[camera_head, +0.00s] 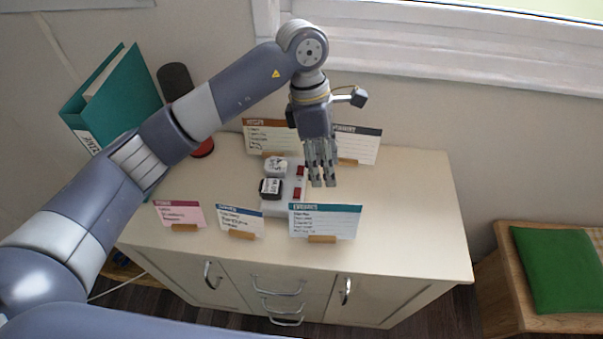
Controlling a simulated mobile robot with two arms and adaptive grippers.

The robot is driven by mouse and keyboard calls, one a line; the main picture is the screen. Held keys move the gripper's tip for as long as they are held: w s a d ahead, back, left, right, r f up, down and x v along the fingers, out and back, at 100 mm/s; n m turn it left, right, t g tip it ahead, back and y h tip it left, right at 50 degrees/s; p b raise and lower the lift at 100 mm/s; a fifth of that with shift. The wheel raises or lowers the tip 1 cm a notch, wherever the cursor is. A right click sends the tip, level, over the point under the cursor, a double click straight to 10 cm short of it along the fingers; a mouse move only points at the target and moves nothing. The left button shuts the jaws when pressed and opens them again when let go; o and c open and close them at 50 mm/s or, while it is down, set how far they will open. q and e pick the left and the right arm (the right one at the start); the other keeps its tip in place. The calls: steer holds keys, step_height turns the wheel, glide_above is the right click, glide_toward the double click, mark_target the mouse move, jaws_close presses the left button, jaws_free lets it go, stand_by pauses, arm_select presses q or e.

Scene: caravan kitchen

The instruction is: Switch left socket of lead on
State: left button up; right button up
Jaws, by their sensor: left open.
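The white extension lead (287,192) lies on the cabinet top, partly behind the front cards. Two plugs sit in it along its left side, a white one (276,166) and a dark one (270,187) with a white label. Two red switches show on its right side, a far one (300,170) and a near one (297,195). I cannot tell whether either switch is on or off. My left gripper (323,184) points down just right of the switches, its fingers open a little and empty. I cannot tell whether it touches the lead. My right gripper is out of view.
Cards in wooden holders stand around the lead: pink (180,213), blue-topped (240,221) and teal-topped (325,220) in front, brown-topped (270,136) and dark-topped (358,144) behind. A teal binder (118,98) and dark cylinder (175,82) stand back left. The cabinet top's right side (415,210) is clear.

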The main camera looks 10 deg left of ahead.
mark_target(300, 192)
arm_select(q)
steer(key=w+a+r+y, duration=0.1)
steer(key=w+a+y, duration=0.15)
steer(key=a, duration=0.25)
steer(key=f, duration=0.3)
steer(key=s+f+p, duration=0.1)
steer(key=f, duration=0.3)
steer(key=f+p, duration=0.1)
steer(key=f, duration=0.2)
steer(key=shift+s+d+f, duration=0.1)
steer(key=shift+s+f, duration=0.15)
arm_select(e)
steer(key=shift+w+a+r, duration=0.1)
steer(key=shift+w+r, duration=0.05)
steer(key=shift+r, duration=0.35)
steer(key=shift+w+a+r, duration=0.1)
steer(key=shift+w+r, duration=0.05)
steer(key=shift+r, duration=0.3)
arm_select(q)
steer(key=shift+c, duration=0.2)
steer(key=c, duration=1)
